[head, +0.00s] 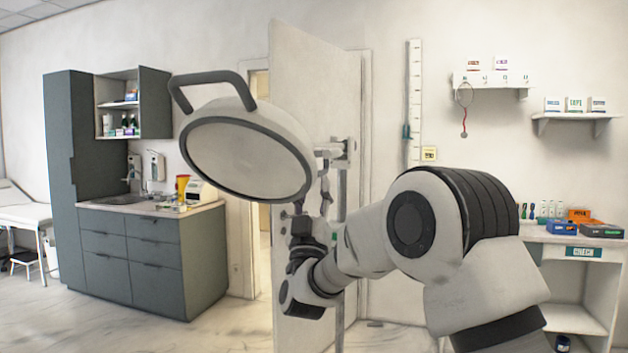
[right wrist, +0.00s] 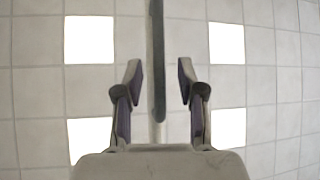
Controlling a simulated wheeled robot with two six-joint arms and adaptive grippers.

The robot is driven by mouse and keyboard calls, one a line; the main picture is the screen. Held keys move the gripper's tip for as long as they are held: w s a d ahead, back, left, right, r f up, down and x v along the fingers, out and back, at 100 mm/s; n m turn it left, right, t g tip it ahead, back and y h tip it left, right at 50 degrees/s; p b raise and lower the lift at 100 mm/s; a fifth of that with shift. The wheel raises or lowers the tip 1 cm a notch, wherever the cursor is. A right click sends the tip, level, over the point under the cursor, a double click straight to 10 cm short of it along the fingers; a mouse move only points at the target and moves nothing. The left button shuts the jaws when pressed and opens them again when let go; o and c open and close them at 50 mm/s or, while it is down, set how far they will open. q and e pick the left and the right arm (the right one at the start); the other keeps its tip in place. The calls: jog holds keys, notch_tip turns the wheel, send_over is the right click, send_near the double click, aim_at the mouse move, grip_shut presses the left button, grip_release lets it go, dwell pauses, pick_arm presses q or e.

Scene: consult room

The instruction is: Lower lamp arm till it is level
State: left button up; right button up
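The lamp has a round pale head (head: 245,155) with a dark rim and a dark handle (head: 212,80) on top, in the head view left of centre. It is tilted, its face toward me. A bracket joint (head: 342,150) shows behind it to the right; much of the lamp arm is hidden, so I cannot tell its angle. My right gripper (head: 311,208) points up just below and right of the lamp head. In the right wrist view my right gripper (right wrist: 159,75) is open, with a dark narrow bar (right wrist: 157,45) in line with the gap, apparently part of the lamp. My left gripper is not in view.
A door panel (head: 300,60) stands behind the lamp. A grey cabinet with a sink counter (head: 150,250) is at the left. A white shelf unit (head: 575,270) with boxes is at the right. Floor (head: 215,325) is clear at the lower left.

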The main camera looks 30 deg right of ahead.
jog(key=v, duration=0.8)
jog(key=shift+f, duration=0.4)
jog(key=shift+a, duration=0.1)
notch_tip(320, 180, down, 42)
jog(key=s+a+n+g+y, duration=0.25)
jog(key=n+g+y, duration=0.4)
jog(key=y, duration=0.45)
jog(key=s+a+f+g+y+p, duration=0.1)
jog(key=s+a+f+g+y, duration=0.15)
jog(key=s+f+g, duration=0.9)
jog(key=s+a+f+m+g+y, duration=0.1)
jog(key=s+f, duration=0.3)
jog(key=s, duration=0.6)
jog(key=s+a+f+m+g+y, duration=0.2)
jog(key=s+f+g, duration=0.1)
jog(key=s, duration=0.8)
jog(key=shift+s+a+f, duration=0.3)
jog(key=shift+s+f, duration=0.05)
jog(key=shift+f, duration=0.35)
